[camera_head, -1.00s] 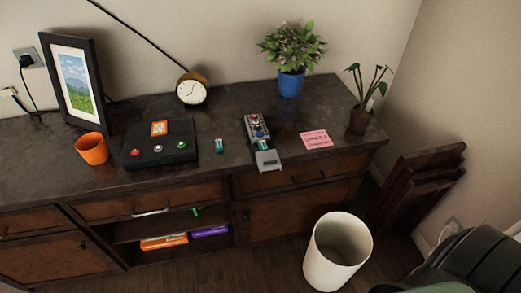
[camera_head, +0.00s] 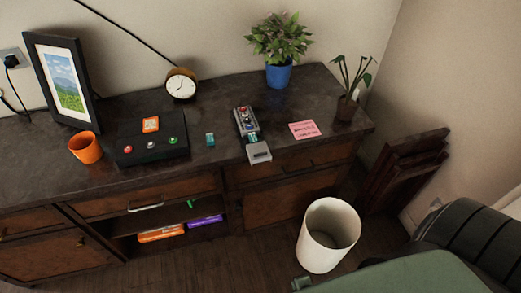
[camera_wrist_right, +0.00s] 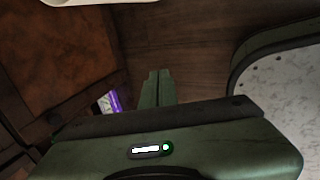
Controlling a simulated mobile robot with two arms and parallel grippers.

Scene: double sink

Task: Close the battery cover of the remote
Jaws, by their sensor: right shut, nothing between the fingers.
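The remote (camera_head: 246,121) lies on the dark cabinet top near its front edge, in the middle of the head view. Its grey battery cover (camera_head: 259,153) is open and sticks out toward the front edge. A teal battery shows between the remote's body and the cover. Another teal battery (camera_head: 210,139) lies loose to the left. My right gripper (camera_wrist_right: 157,76) is shut and empty in the right wrist view, over the floor and away from the remote. Its green tip (camera_head: 302,283) seems to show at the bottom of the head view. My left gripper is out of view.
A black box with buttons (camera_head: 148,146) and an orange cup (camera_head: 85,148) stand left of the remote. A pink note (camera_head: 304,130) and potted plants are to the right. A white bin (camera_head: 328,236) stands on the floor before the cabinet.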

